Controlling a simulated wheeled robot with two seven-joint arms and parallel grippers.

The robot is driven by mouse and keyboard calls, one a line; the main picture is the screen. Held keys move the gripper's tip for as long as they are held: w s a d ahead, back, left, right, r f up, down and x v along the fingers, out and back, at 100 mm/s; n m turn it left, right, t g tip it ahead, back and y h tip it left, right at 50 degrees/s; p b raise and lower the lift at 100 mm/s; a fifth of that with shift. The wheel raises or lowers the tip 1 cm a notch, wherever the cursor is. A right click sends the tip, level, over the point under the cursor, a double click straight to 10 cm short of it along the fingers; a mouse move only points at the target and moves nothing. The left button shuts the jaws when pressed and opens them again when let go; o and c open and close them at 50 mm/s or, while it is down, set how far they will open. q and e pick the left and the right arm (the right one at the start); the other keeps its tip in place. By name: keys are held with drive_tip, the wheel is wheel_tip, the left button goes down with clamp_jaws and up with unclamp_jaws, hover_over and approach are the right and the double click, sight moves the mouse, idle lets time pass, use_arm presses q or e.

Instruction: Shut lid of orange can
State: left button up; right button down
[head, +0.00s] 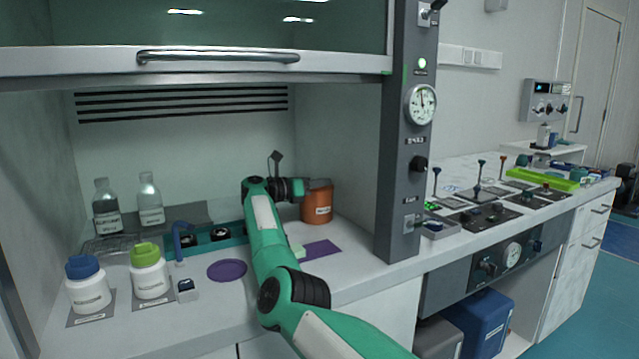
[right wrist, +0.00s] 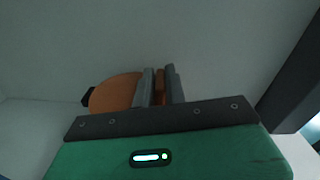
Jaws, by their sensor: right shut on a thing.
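The orange can (head: 317,205) stands upright at the back right of the hood's work surface, with a label on its front. Its top (head: 319,184) looks darker brown; whether the lid sits flat there I cannot tell at this size. My right gripper (head: 300,188) is at the can's upper left side. In the right wrist view, my right gripper (right wrist: 160,86) has its two fingers shut on a narrow orange part, likely of the lid. A round orange piece (right wrist: 113,94) shows just left of the fingers, partly hidden by them. My left gripper is out of view.
White bottles with a blue cap (head: 88,287) and a green cap (head: 149,272) stand front left. Clear bottles (head: 150,200) stand behind. A teal tray (head: 228,238) lies left of my arm. A purple disc (head: 227,270) and purple mat (head: 321,249) lie flat. A grey post (head: 405,160) bounds the right.

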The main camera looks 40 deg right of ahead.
drive_tip(key=shift+f, duration=0.35)
drive_tip(key=c, duration=1.8)
unclamp_jaws()
drive_tip(key=shift+o, duration=1.4)
drive_tip(key=shift+s+a+r, duration=0.1)
drive_tip(key=shift+s+r, duration=0.1)
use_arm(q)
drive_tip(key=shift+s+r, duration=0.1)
use_arm(e)
drive_tip(key=shift+w, duration=0.1)
drive_tip(key=shift+w+a, duration=0.1)
drive_tip(key=shift+a, duration=0.2)
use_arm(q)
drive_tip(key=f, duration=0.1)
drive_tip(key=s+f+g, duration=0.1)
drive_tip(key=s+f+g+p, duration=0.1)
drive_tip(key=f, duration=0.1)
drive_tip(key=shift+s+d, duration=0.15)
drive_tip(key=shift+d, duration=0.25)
use_arm(e)
drive_tip(key=v, duration=1.1)
drive_tip(key=shift+a+r, duration=0.15)
drive_tip(key=shift+a, duration=0.05)
